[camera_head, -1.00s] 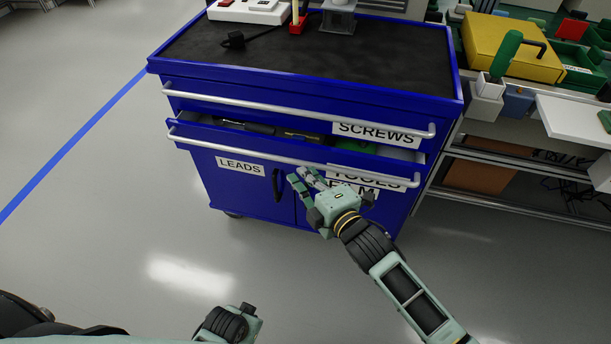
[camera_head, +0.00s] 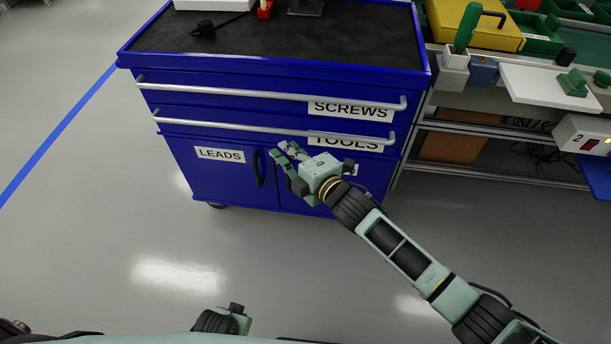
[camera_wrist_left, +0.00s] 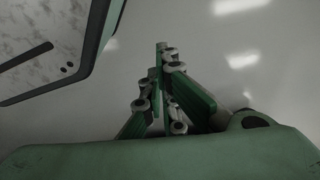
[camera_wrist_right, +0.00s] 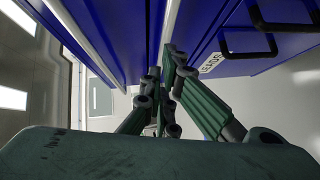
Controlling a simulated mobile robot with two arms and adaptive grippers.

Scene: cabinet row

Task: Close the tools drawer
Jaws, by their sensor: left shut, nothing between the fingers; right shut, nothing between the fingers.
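The tools drawer (camera_head: 230,127) is the lower of two drawers in the blue cabinet. Its front looks flush with the cabinet, and no drawer inside shows. My left gripper (camera_wrist_left: 162,52) is shut and empty over bare floor in the left wrist view.
The SCREWS drawer (camera_head: 225,93) above looks shut. A LEADS door (camera_head: 215,172) with a black handle is below. A bench (camera_head: 550,88) with a yellow case (camera_head: 475,25) and green bins stands at right. Grey floor in front is clear.

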